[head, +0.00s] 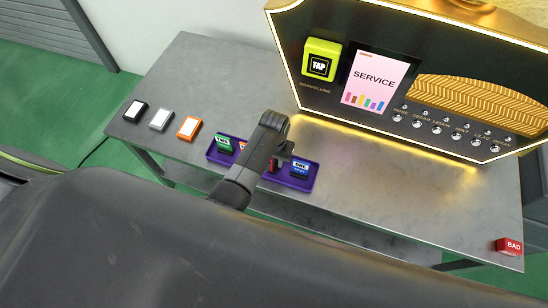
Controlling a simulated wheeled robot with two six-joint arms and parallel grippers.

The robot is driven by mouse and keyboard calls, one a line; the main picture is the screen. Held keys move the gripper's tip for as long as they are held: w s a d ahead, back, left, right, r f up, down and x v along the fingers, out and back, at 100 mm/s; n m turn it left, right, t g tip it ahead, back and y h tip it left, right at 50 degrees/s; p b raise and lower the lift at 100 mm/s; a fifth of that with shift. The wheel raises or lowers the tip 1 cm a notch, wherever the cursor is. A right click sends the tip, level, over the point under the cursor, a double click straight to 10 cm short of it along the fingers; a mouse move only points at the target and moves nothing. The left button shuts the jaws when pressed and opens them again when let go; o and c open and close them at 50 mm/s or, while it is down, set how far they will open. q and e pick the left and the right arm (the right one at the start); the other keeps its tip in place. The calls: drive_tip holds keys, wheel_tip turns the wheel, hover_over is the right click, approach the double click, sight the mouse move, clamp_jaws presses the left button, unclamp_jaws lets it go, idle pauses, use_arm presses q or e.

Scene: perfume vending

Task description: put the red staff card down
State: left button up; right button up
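A small part of the red staff card (272,166) shows at the purple tray (226,162), just below my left gripper (284,157). Most of the card is hidden behind my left arm and gripper. The gripper is over the tray, between the green card (224,142) and the blue card (300,168). Its fingertips are small and partly covered, so I cannot tell whether they are shut on the red card or whether the card touches the tray. My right gripper is not in view.
A black vending machine has a yellow-green TAP reader (321,60) and a screen reading SERVICE (374,78). Black, grey and orange devices (188,128) sit at the table's left. A red BAD block (509,246) is at the right corner. The grey table (400,190) is clear right of the tray.

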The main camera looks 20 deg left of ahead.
use_arm(q)
wheel_tip(320, 180, up, 12)
drive_tip(key=shift+r+p, duration=0.15)
drive_tip(key=shift+p, duration=0.55)
idle(0.4)
